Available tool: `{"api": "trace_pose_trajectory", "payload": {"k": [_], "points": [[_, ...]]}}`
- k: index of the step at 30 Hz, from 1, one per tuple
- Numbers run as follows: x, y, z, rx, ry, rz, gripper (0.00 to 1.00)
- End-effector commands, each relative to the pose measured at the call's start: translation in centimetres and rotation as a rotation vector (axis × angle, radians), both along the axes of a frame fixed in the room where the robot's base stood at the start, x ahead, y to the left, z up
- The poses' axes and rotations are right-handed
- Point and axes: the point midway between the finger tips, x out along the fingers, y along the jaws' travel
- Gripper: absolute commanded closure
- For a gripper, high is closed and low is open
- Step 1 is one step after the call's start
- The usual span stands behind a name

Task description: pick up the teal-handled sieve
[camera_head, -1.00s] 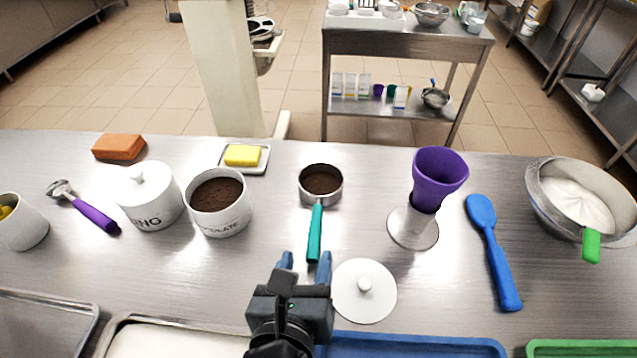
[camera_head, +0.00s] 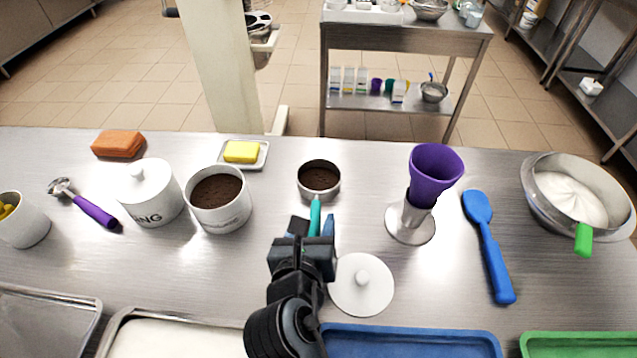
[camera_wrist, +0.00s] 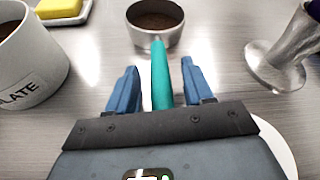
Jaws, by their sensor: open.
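The teal-handled sieve (camera_head: 319,178) lies on the steel counter, its round metal bowl holding dark brown powder. Its teal handle points toward me. My gripper (camera_head: 312,226) is open, its two blue fingers on either side of the handle. In the wrist view the handle (camera_wrist: 160,76) runs between the fingers of my gripper (camera_wrist: 158,90), and the bowl (camera_wrist: 155,24) lies beyond the fingertips. The near end of the handle is hidden by the gripper body.
A white lid (camera_head: 361,285) lies close to the right of my gripper. A pot of brown powder (camera_head: 219,214) stands left of the sieve. A metal stand with a purple cup (camera_head: 435,172) is on the right. Trays, including a blue one (camera_head: 410,342), line the front.

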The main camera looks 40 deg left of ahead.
Motion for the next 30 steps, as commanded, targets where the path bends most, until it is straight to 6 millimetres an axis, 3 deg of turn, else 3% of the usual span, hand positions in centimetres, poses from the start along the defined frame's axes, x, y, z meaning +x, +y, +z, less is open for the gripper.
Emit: {"api": "trace_pose_trajectory", "payload": {"k": [2, 17, 30], "points": [[-0.01, -0.01, -0.01, 0.000, 0.000, 0.000, 0.51], [-0.01, -0.03, 0.02, 0.000, 0.000, 0.000, 0.99], [0.05, -0.01, 0.70, 0.002, -0.001, -0.001, 1.00]]}}
